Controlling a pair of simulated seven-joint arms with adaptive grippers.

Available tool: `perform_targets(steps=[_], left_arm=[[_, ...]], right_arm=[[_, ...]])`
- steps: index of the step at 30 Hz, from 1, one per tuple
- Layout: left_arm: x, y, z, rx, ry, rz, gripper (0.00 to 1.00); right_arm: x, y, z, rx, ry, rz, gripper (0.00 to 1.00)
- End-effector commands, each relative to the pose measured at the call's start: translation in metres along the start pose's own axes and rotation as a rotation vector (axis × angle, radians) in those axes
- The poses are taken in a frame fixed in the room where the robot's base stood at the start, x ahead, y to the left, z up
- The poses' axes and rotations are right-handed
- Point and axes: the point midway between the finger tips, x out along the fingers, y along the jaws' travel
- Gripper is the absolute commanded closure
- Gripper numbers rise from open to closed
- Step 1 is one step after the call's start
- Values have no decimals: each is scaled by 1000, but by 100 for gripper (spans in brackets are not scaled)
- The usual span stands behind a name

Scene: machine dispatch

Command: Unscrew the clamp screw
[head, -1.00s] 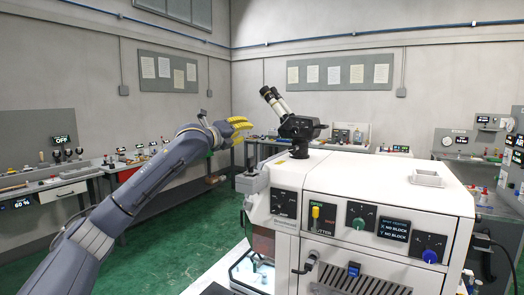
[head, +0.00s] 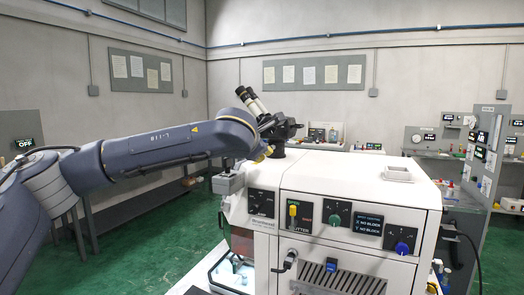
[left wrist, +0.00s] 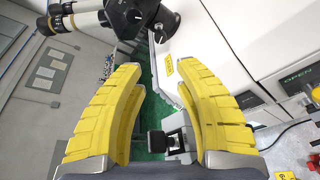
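In the left wrist view, a small black knob (left wrist: 156,141), which looks like the clamp screw, sits beside a grey metal clamp (left wrist: 177,128). Both show between the yellow fingers of my left gripper (left wrist: 158,72), low in the picture. The fingers are open, with nothing held between them. In the head view, a grey clamp block (head: 228,182) is on the left end of the white machine (head: 340,172). My left arm reaches over it and hides its top. Only a bit of yellow of the left gripper (head: 262,156) shows below the wrist. My right gripper is not in view.
A black-and-white microscope (head: 268,112) stands on the machine close behind my left wrist. The machine front carries a yellow switch (head: 293,210), a green knob (head: 335,219) and a blue knob (head: 402,248).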

Motion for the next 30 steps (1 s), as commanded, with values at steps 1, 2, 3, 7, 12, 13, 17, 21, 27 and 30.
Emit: perform_targets(steps=[1, 2, 3, 7, 12, 13, 17, 21, 27, 30], left_arm=[[7, -1, 0, -3, 2, -2, 67], [12, -1, -1, -4, 2, -1, 67], [18, -1, -1, -3, 2, -2, 67], [42, -1, -1, -6, 2, -1, 67], [72, -1, -1, -7, 1, -1, 67], [77, 0, -1, -7, 2, 0, 67], [97, -1, 0, -7, 1, -1, 67], [117, 0, -1, -8, 1, -1, 67], [139, -1, 0, -7, 0, -1, 67], [148, 0, 0, -6, 1, -1, 67]], right_arm=[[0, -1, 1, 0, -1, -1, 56], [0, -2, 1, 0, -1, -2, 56], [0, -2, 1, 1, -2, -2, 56], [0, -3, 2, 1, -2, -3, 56], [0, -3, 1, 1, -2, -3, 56], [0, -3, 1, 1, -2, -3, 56], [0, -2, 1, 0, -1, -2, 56], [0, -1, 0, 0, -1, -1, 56], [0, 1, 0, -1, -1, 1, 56], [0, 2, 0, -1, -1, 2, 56]])
